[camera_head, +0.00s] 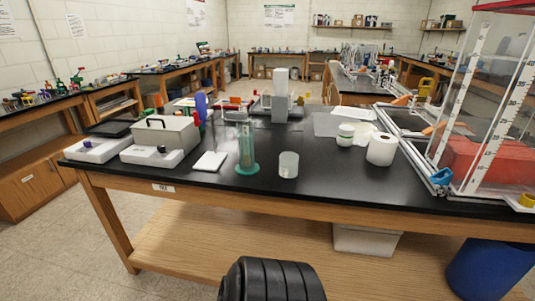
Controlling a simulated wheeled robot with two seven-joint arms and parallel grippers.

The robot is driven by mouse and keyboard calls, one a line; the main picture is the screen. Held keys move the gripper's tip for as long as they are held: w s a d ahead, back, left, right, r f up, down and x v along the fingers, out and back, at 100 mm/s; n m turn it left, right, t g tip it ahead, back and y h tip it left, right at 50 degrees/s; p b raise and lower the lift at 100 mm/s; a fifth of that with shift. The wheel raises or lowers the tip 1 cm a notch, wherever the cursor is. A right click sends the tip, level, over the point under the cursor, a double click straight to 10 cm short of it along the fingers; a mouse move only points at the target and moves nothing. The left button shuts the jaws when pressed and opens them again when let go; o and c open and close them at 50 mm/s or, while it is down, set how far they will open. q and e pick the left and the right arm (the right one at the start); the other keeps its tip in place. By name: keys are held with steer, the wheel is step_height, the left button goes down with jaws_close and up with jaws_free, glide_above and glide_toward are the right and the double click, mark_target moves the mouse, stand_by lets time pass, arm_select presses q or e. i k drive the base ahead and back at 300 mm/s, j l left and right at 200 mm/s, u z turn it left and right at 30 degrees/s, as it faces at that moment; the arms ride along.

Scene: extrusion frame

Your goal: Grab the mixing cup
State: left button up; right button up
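A translucent whitish cup (288,165), which looks like the mixing cup, stands upright near the front edge of the black-topped table (320,186). Just left of it, apart from it, is a clear graduated cylinder (246,150) on a green base. Neither of my grippers shows in the head view. A black ribbed shape at the bottom middle looks like part of my own body. Nothing holds the cup, and nothing stands in front of it.
A white notepad (209,161) and grey box (166,134) are to the left. A paper roll (381,149) and a white jar (345,135) are to the right. A clear tank frame (487,110) stands at far right. Table space right of the cup is free.

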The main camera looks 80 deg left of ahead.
mark_target(289, 165)
steer(key=j+u, duration=0.1)
steer(key=u, duration=2.35)
steer(key=j, duration=0.1)
